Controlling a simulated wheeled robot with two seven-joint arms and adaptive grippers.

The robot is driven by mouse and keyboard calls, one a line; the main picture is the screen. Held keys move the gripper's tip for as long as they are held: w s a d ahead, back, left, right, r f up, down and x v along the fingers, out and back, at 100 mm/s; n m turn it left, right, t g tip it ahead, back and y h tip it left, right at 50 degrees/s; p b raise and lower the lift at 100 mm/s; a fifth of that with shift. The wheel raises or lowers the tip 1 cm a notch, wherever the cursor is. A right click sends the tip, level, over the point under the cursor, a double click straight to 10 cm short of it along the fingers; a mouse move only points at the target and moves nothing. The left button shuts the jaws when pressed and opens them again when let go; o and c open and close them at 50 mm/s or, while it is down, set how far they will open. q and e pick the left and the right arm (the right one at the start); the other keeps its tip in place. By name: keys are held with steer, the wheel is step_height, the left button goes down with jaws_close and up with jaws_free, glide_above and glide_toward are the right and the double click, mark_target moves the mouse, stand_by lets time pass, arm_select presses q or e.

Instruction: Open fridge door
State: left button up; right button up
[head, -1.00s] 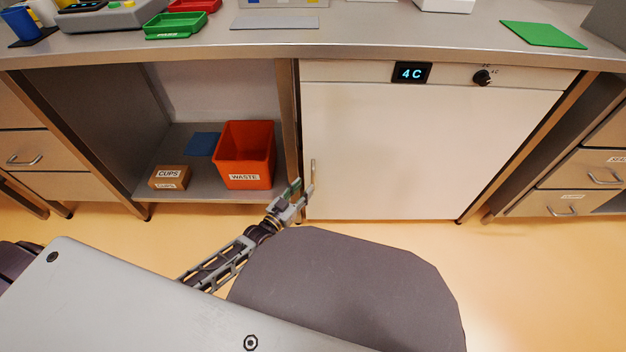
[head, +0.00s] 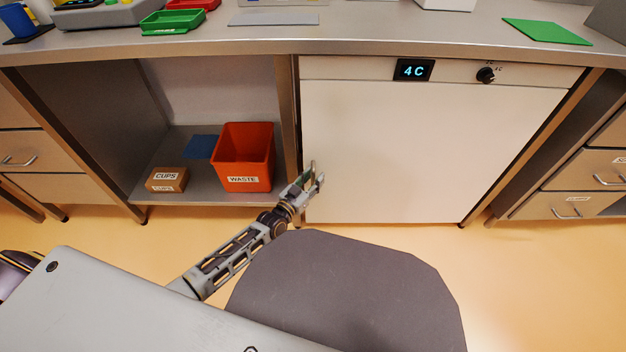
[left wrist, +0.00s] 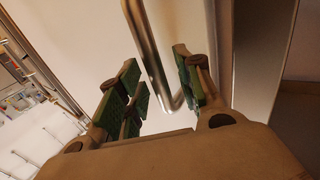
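The fridge is a white under-counter unit whose door (head: 410,150) looks closed, with a lit "4C" display (head: 413,70) above it. Its metal bar handle (left wrist: 150,55) stands upright on the door's left side. My left gripper (head: 314,178) is at the lower end of the handle, which it partly hides in the head view. In the left wrist view the green-padded fingers (left wrist: 158,88) are spread apart, with the lower handle bend between or just beyond them. Contact cannot be told. My right gripper is not in view.
Left of the fridge, an open shelf bay holds an orange waste bin (head: 243,157) and a cups box (head: 167,179). A steel counter (head: 370,30) runs above. The floor (head: 520,270) in front of the door's right part is clear.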

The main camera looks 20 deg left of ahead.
arm_select(q)
steer(key=shift+c, duration=0.2)
jaws_close()
steer(key=shift+s+d, duration=0.1)
steer(key=shift+s, duration=0.1)
